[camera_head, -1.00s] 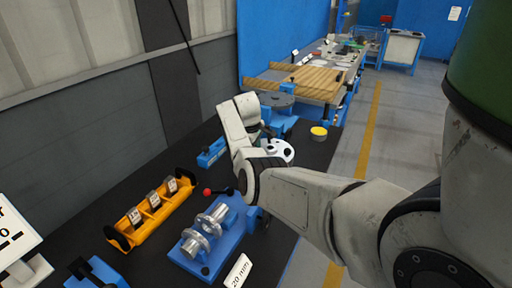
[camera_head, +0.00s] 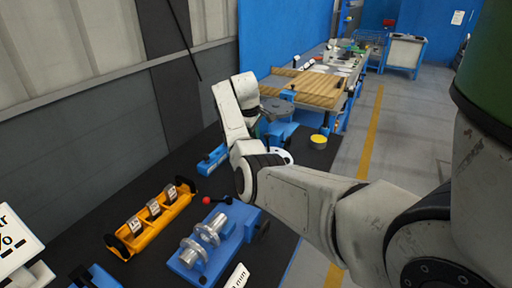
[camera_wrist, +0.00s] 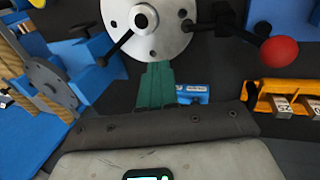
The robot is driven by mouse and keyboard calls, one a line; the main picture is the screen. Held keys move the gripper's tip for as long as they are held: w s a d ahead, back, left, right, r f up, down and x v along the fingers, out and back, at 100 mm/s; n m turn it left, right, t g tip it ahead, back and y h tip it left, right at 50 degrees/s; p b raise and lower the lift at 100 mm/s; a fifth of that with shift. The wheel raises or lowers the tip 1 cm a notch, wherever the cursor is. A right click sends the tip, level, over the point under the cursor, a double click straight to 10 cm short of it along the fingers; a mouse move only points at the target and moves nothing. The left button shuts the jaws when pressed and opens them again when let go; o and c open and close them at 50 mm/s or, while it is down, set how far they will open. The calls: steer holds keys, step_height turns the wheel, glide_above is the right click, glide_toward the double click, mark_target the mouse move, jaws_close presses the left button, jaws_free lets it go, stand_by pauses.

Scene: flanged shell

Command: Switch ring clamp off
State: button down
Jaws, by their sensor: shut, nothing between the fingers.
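In the wrist view a round grey flanged disc (camera_wrist: 150,22) with small holes and a central hub shows at the top. A black lever ending in a red ball knob (camera_wrist: 279,52) reaches out to its right, and another dark rod reaches lower left. The red knob also shows in the head view (camera_head: 206,200), left of my arm. I cannot tell for sure which part is the ring clamp. My gripper (camera_wrist: 159,68) has teal fingers, shut and empty, with tips just below the disc's lower edge; contact is unclear. In the head view my arm hides the gripper and most of the disc.
An orange rack (camera_head: 150,226) with labelled blocks and a blue fixture with metal rings (camera_head: 215,240) stand left of my arm. A blue fixture with a grey disc (camera_wrist: 50,82) is at left in the wrist view. A yellow-topped puck (camera_head: 318,141) sits near the bench edge.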

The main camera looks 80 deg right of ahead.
steer(key=shift+r, duration=1.9)
steer(key=shift+s, duration=0.15)
